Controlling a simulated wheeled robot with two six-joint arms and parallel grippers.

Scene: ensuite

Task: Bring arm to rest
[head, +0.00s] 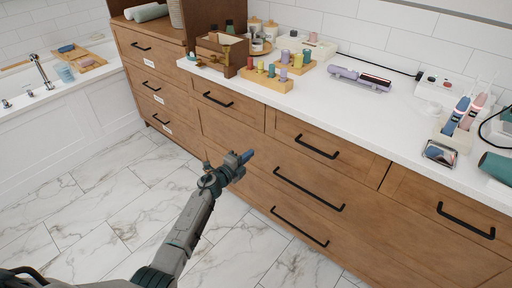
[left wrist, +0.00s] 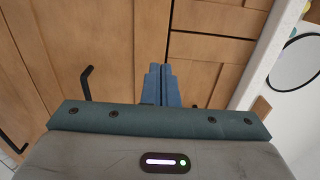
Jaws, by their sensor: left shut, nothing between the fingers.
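My left gripper (head: 246,157) reaches up from the bottom of the head view and is shut and empty, with blue fingertips. It hangs in front of the wooden drawer cabinet (head: 263,146), below the counter edge, and the picture does not settle whether it touches the cabinet front. In the left wrist view the shut blue fingers (left wrist: 161,86) point toward wooden cabinet fronts. My right gripper is in neither view.
The white counter (head: 330,95) holds a wooden caddy (head: 222,53), a block of coloured bottles (head: 266,80), a purple device (head: 359,79) and toothbrushes (head: 461,110). Black drawer handles (head: 309,190) stick out. A bathtub (head: 70,103) stands left. The marble floor (head: 95,195) is clear.

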